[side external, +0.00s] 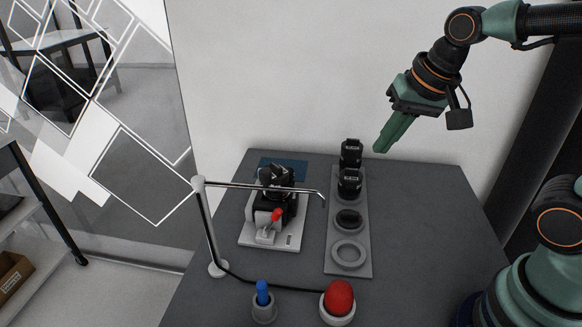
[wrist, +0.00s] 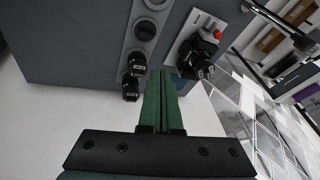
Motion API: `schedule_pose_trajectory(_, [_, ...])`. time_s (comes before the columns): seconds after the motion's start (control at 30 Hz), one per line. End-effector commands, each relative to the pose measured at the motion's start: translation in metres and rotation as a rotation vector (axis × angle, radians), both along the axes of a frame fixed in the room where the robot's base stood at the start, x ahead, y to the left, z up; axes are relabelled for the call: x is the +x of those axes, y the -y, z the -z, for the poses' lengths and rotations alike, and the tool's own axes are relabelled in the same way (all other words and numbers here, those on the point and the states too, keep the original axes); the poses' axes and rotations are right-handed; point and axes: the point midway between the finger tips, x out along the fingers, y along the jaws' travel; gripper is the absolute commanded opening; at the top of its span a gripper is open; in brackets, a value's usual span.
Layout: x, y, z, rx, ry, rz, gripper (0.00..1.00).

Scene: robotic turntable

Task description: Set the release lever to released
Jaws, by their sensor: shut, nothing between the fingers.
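The release lever appears to be the small lever with a red knob (side external: 278,214) on the front of a black device (side external: 272,190). The device sits on a light grey base plate (side external: 288,243) on the table. The red knob also shows in the wrist view (wrist: 217,34), at the upper right. I cannot tell the lever's setting. My gripper (side external: 382,149) is shut and empty, high above the back of the table, right of the device and well apart from it.
A grey rack (side external: 362,262) stands right of the device, holding black cylinders (side external: 349,183) at its back and an empty ring at its front. A thin metal arm on a post (side external: 209,235) crosses above the device.

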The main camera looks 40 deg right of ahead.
Motion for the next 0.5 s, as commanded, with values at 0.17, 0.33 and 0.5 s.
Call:
schedule_pose_trajectory(0.17, [0.012, -0.013, 0.006, 0.112, -0.063, 0.257, 0.00])
schedule_pose_trajectory(0.33, [0.024, -0.026, 0.014, 0.203, -0.119, 0.516, 0.00])
schedule_pose_trajectory(0.5, [0.035, -0.039, 0.023, 0.280, -0.170, 0.779, 0.00])
